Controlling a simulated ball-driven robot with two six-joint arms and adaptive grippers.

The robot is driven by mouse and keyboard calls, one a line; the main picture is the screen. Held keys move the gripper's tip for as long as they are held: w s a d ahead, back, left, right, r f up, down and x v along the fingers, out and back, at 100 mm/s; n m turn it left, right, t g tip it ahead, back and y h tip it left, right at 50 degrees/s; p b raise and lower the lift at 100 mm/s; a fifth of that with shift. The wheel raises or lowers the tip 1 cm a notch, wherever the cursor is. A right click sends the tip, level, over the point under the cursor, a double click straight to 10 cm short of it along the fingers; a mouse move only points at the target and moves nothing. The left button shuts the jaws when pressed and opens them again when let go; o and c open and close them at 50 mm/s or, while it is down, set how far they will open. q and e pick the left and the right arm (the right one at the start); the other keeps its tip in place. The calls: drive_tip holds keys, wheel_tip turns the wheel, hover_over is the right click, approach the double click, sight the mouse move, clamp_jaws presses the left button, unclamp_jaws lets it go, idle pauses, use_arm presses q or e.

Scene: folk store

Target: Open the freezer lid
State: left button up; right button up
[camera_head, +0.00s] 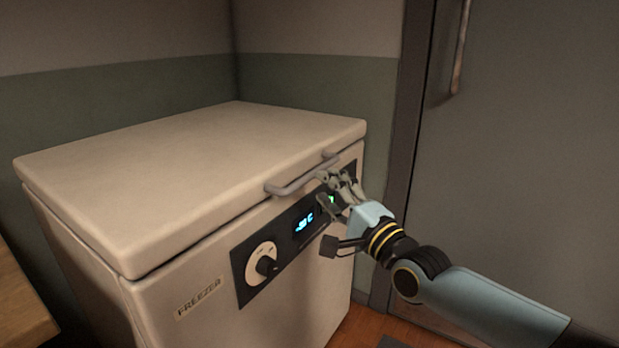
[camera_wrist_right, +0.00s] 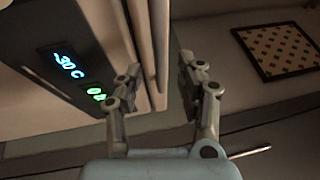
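The white chest freezer (camera_head: 190,310) has its lid (camera_head: 190,165) lying shut. A grey bar handle (camera_head: 290,187) runs along the lid's front edge. My right gripper (camera_head: 334,180) is at the right end of this handle, in front of the freezer's control panel. In the right wrist view, the gripper's two fingers (camera_wrist_right: 160,75) are spread apart, with the handle bar (camera_wrist_right: 147,45) showing in the gap beyond them. Whether a finger touches the bar cannot be told. My left gripper is in neither view.
The control panel (camera_head: 283,256) has a round dial and lit display below the handle. A grey door (camera_head: 530,150) stands to the right, and walls meet behind the freezer. A wooden surface (camera_head: 20,305) is at the lower left. Space above the lid is clear.

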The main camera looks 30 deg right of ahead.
sight(312, 171)
drive_tip(key=w, duration=0.4)
drive_tip(key=w+r+b, duration=0.1)
drive_tip(key=w, duration=0.1)
clamp_jaws()
idle(0.4)
